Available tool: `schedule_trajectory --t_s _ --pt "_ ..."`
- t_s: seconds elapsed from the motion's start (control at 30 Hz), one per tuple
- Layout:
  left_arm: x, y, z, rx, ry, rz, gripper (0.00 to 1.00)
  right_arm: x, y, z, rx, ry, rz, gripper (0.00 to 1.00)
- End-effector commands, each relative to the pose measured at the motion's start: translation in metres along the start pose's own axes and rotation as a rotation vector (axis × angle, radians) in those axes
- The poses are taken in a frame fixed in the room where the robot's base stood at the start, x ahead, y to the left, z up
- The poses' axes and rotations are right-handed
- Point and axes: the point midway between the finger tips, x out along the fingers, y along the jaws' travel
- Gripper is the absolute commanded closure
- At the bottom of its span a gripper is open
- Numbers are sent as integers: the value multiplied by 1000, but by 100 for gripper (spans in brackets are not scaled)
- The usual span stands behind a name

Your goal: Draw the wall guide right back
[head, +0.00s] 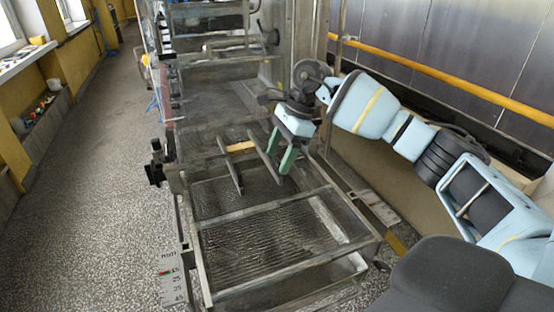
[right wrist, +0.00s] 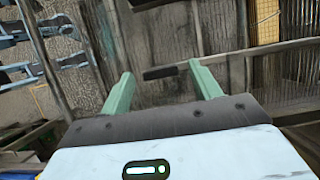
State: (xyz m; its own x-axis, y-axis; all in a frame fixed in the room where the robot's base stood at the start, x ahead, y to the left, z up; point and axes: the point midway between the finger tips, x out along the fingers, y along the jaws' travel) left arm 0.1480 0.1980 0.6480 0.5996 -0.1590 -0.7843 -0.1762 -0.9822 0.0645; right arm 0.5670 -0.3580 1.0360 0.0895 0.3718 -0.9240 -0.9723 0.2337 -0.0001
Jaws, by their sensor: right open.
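Two dark guide bars lie across the machine's mesh bed in the head view. The right one (head: 262,152), nearer the wall, looks like the wall guide; the left one (head: 231,165) is apart from it. My right gripper (head: 279,158) is open with green fingers, just right of the wall guide's near part. In the right wrist view the open fingers (right wrist: 161,73) stand either side of a short dark piece (right wrist: 160,73), perhaps part of the guide. I cannot tell whether they touch it. My left gripper is not in view.
A wooden piece (head: 240,147) lies between the guides. The metal bed frame (head: 262,215) with mesh is in front. A yellow rail (head: 450,80) runs along the wall at right. A scale plate (head: 173,278) hangs front left. Open floor (head: 95,190) lies left.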

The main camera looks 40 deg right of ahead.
Motion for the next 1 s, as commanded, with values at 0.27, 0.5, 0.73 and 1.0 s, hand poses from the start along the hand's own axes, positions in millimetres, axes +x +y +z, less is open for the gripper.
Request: schedule_trajectory --t_s 0.27,0.5,0.73,1.0 --pt "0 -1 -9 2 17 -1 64 20 0 0 -1 0 -1 37" --pt "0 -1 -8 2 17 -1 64 21 0 0 -1 0 -1 37" --pt "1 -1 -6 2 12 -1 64 20 0 0 -1 0 -1 66" --pt "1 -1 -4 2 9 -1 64 20 0 0 0 0 -1 100"
